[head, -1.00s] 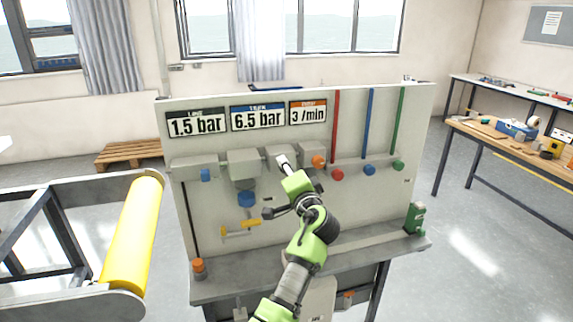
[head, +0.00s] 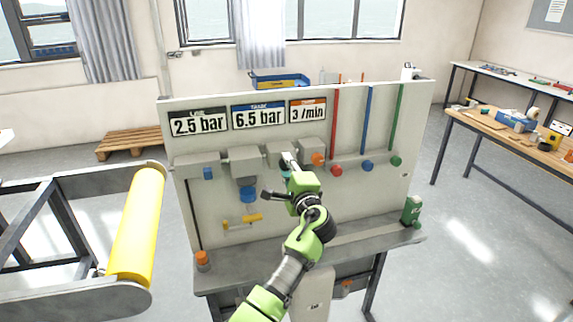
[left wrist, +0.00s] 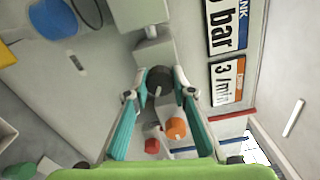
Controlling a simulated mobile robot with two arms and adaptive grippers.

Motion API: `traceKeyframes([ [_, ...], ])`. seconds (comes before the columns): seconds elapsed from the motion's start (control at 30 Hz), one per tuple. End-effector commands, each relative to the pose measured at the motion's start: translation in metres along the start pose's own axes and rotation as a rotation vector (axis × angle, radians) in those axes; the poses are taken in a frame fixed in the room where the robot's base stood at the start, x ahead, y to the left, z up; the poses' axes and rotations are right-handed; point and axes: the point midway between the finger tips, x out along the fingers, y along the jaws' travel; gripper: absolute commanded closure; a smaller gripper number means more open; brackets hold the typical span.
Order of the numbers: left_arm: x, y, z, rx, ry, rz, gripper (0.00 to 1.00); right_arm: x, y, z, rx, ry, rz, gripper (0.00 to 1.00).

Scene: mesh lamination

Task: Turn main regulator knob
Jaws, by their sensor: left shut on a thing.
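My left gripper (head: 287,166) reaches up to the front of the grey panel (head: 225,222), under a grey box on its upper part. In the left wrist view its two teal fingers (left wrist: 158,88) are shut on a dark round knob (left wrist: 157,74), which I take for the main regulator knob. In the head view the gripper hides this knob. The left display sign (head: 200,122) reads 2.5 bar. The middle sign (head: 258,115) reads 6.5 bar, and the right sign (head: 308,111) reads 3 /min. My right gripper is not in view.
An orange knob (head: 318,159) and a red knob (head: 336,170) are close on the right. A blue knob (head: 367,166) and a green knob (head: 396,160) are further right. A blue cylinder (head: 248,194) and a yellow handle (head: 243,222) are left. A yellow roller (head: 137,225) stands at far left.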

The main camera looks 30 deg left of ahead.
Motion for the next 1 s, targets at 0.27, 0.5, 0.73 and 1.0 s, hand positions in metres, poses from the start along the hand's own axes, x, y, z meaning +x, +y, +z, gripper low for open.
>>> traceKeyframes([
  [0.27, 0.002, -0.007, 0.002, 0.008, -0.003, -0.013, 0.98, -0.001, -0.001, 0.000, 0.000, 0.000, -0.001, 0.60],
  [0.5, 0.002, -0.008, 0.003, 0.006, -0.004, -0.014, 0.64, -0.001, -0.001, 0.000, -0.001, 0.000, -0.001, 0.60],
  [0.73, 0.001, -0.004, 0.001, 0.007, -0.002, -0.007, 0.60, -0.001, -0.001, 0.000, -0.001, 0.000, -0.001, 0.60],
  [1.0, -0.013, -0.002, 0.000, 0.006, 0.000, -0.003, 0.60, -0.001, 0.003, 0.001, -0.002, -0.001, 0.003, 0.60],
])
